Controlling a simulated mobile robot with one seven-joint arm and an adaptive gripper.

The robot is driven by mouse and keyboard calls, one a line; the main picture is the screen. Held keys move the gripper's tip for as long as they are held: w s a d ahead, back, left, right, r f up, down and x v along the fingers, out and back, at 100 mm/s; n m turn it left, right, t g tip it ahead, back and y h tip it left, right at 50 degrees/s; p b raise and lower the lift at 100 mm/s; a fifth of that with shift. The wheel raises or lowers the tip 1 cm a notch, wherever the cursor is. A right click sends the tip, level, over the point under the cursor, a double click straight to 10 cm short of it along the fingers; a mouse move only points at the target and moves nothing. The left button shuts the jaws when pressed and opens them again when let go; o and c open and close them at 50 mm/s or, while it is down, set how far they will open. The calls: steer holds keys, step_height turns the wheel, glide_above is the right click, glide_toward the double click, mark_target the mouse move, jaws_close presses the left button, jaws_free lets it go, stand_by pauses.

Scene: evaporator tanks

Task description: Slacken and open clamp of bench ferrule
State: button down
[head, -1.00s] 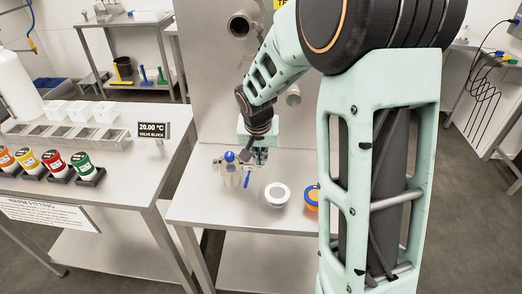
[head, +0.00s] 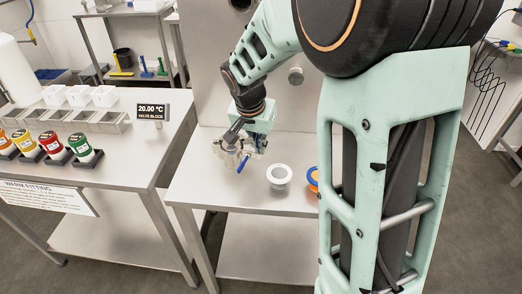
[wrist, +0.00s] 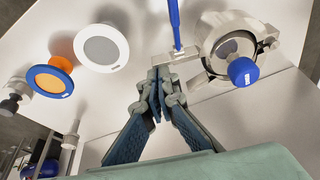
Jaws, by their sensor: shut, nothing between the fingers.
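The bench ferrule clamp (wrist: 203,45) is a metal ring around a round metal fitting, upper right in the wrist view. A blue knob (wrist: 243,72) sits on its near side, and a blue rod handle (wrist: 176,22) points up beside its left end. In the head view the clamp (head: 222,152) and blue handle (head: 243,164) are on the bench, partly hidden by my arm; I cannot make out the knob there. My gripper (wrist: 160,88) is shut and empty, its tips just below the handle and left of the clamp in the picture. I cannot tell whether they touch.
A white ring piece with grey mesh (wrist: 101,47) and a blue-and-orange piece (wrist: 48,79) lie on the bench (head: 210,190). A steel panel with pipe stubs stands behind. The left table (head: 120,170) holds coloured jars (head: 82,148) and a temperature display (head: 151,111).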

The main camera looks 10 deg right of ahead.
steer(key=s+a+m+g+h+b, duration=0.1)
steer(key=s+a+m+b, duration=0.5)
steer(key=a+m, duration=0.1)
steer(key=shift+s+a+g+h, duration=0.15)
steer(key=shift+a+g+h, duration=0.15)
steer(key=shift+a+g, duration=0.15)
steer(key=shift+a, duration=0.1)
stand_by(0.4)
